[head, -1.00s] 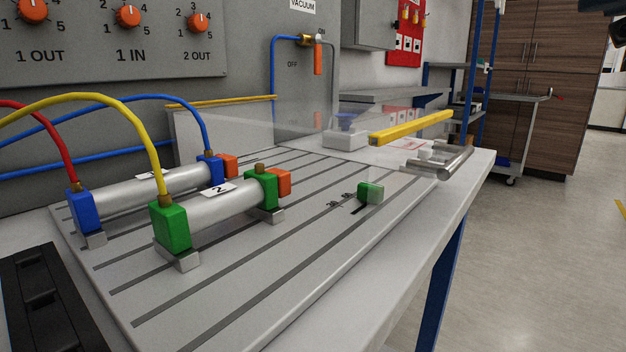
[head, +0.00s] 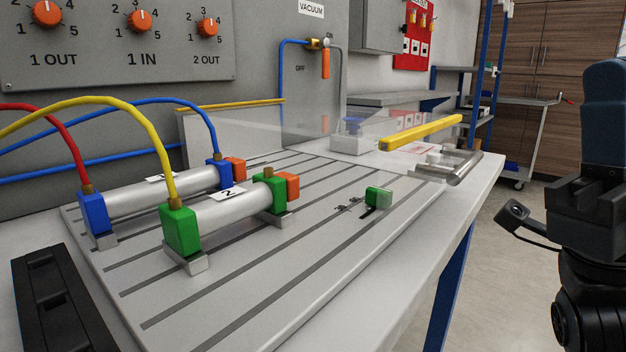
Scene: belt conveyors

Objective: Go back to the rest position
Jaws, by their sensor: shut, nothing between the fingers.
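My gripper (head: 606,85) shows at the right edge in the head view, dark and pointing upward, partly cut off by the frame. Its fingers look shut with nothing held. It is to the right of the workbench (head: 455,215), over the open floor side, and clear of everything on the bench. A small dark camera-like part (head: 514,214) on a cable sticks out to the left of my gripper.
The bench carries a slotted plate (head: 285,270) with two cylinders, one with green ends (head: 225,212), and a small green block (head: 378,196). A clear cover with a yellow bar (head: 420,133) stands behind. Open floor (head: 510,275) lies to the right.

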